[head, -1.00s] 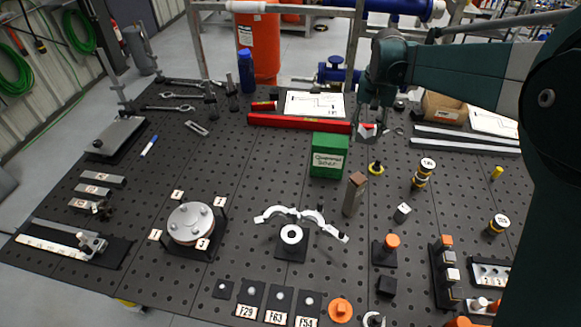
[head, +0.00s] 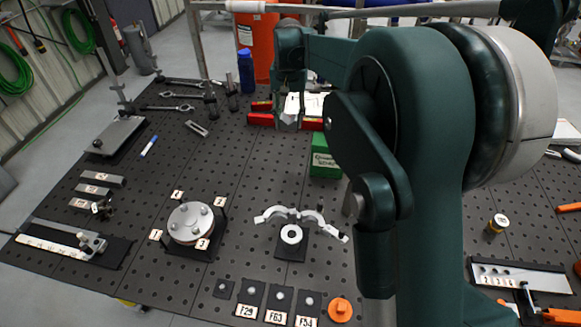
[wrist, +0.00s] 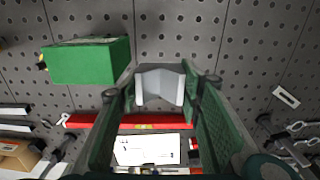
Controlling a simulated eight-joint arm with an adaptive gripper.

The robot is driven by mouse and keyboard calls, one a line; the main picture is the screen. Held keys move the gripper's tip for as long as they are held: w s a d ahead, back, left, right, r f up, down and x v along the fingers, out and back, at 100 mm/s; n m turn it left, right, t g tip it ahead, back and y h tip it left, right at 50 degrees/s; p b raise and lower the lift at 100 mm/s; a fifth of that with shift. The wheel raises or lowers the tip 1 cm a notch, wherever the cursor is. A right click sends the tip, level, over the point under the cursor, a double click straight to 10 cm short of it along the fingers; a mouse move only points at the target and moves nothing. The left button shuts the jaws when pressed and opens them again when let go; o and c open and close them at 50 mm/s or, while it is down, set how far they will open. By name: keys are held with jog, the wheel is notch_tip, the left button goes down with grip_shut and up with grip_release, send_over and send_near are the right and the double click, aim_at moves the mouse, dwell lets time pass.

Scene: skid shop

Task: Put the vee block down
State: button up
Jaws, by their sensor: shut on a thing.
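The vee block (wrist: 160,88) is a pale grey metal piece with a shallow V-shaped face, seen in the wrist view between my fingertips. My gripper (wrist: 158,80) is shut on it, one finger on each side. In the head view my gripper (head: 289,118) hangs over the back middle of the table, in front of the red bar and the white drawing sheet. The vee block is hard to make out there. I cannot tell its exact height above the table.
The green box (head: 325,158) stands to the right of my gripper, and also shows in the wrist view (wrist: 90,62). The red bar (wrist: 155,122) and white sheet (wrist: 150,149) lie close by. A blue bottle (head: 246,72) stands at back left. Perforated table left of the gripper is largely clear.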

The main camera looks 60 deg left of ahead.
send_over(290, 166)
notch_tip(290, 166, down, 11)
dwell(0.5)
jog(key=shift+f, duration=3)
jog(key=shift+f, duration=0.1)
jog(key=shift+f, duration=1.75)
jog(key=shift+f, duration=0.15)
jog(key=o, duration=0.8)
jog(key=shift+c, duration=0.2)
jog(key=o, duration=0.4)
